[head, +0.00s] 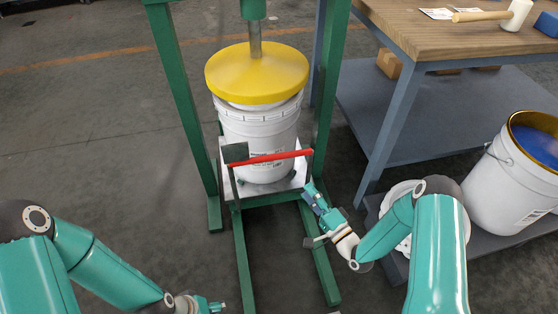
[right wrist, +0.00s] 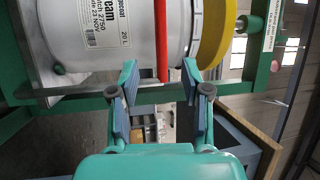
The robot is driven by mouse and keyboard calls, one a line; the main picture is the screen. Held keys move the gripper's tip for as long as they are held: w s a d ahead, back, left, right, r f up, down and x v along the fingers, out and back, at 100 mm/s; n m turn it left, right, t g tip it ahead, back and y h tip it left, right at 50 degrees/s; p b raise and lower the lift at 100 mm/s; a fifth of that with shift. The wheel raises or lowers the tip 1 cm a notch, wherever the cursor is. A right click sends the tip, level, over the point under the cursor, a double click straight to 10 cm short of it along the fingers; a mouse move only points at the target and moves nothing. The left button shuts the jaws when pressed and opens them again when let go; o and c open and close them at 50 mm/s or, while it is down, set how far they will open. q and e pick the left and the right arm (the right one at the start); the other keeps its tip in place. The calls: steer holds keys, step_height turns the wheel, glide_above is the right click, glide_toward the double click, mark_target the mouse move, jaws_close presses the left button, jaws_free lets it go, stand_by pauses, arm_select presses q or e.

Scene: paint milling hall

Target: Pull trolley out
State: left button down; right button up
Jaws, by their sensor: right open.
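The trolley is a low pale platform (head: 289,184) inside the green press frame, with a red handle bar (head: 268,157) across its front. A white bucket (head: 262,132) stands upright on it. My right gripper (head: 316,205) is open and empty, just below the right end of the handle. In the right wrist view the handle (right wrist: 162,40) points down toward the gap between the fingers (right wrist: 160,92); I cannot tell whether they touch it. My left gripper (head: 208,305) is low in the head view, away from the trolley; its jaw opening is unclear.
A yellow disc (head: 256,72) on the press shaft sits over the bucket. Green posts (head: 184,100) flank the trolley. At the right are a wooden-topped bench (head: 455,35) and a bucket of blue paint (head: 512,175). The floor at left (head: 90,130) is clear.

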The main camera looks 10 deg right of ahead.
mark_target(281, 157)
steer(key=b+x, duration=0.3)
steer(key=x, duration=1.2)
steer(key=shift+w, duration=0.2)
jaws_close()
